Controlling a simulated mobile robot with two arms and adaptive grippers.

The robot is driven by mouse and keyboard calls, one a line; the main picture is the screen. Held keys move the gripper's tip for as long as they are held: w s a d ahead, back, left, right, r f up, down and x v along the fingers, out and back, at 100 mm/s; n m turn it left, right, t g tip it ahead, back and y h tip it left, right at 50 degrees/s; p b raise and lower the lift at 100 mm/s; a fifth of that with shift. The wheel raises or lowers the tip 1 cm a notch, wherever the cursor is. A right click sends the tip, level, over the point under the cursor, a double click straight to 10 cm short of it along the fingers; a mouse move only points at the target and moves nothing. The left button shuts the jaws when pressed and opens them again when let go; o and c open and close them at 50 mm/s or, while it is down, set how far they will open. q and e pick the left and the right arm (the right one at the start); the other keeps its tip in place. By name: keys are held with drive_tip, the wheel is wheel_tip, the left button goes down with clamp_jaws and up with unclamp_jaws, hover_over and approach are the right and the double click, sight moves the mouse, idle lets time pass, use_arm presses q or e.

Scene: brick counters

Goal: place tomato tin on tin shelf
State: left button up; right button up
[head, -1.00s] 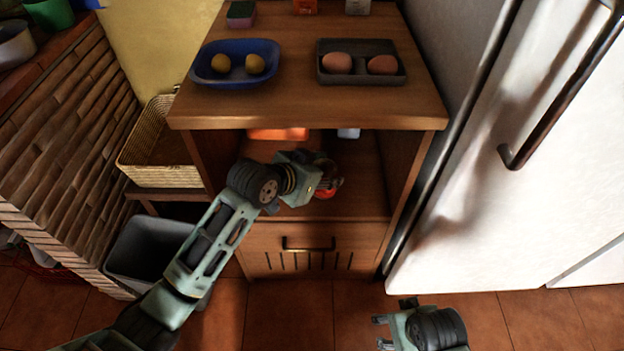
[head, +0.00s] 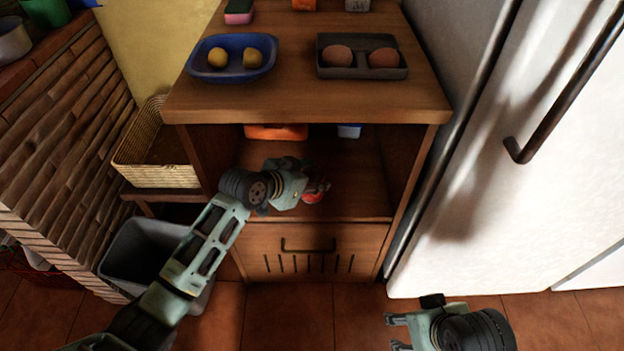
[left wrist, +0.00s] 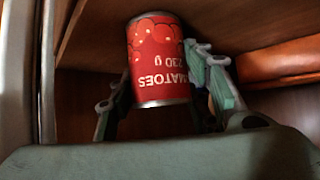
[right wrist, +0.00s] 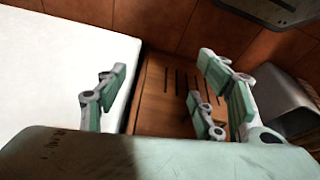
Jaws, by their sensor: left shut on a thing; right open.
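The red tomato tin (left wrist: 158,62) is between the fingers of my left gripper (left wrist: 165,80), which is shut on it. In the left wrist view its label reads upside down. In the head view my left gripper (head: 314,190) is inside the open compartment of the wooden cabinet, and only a bit of the red tin (head: 316,192) shows there. The compartment floor (head: 350,205) is the shelf surface below it. I cannot tell whether the tin touches it. My right gripper (head: 398,332) is open and empty, low in front of the cabinet; its spread fingers show in the right wrist view (right wrist: 160,95).
An orange-red item (head: 275,132) and a blue-white item (head: 349,131) sit at the back of the compartment. A blue bowl (head: 232,76) and a dark tray (head: 362,73) stand on top. A white fridge (head: 500,200) is close on the right; a grey bin (head: 140,250) is left.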

use_arm(q)
drive_tip(key=shift+f, duration=0.15)
drive_tip(key=o, duration=1.4)
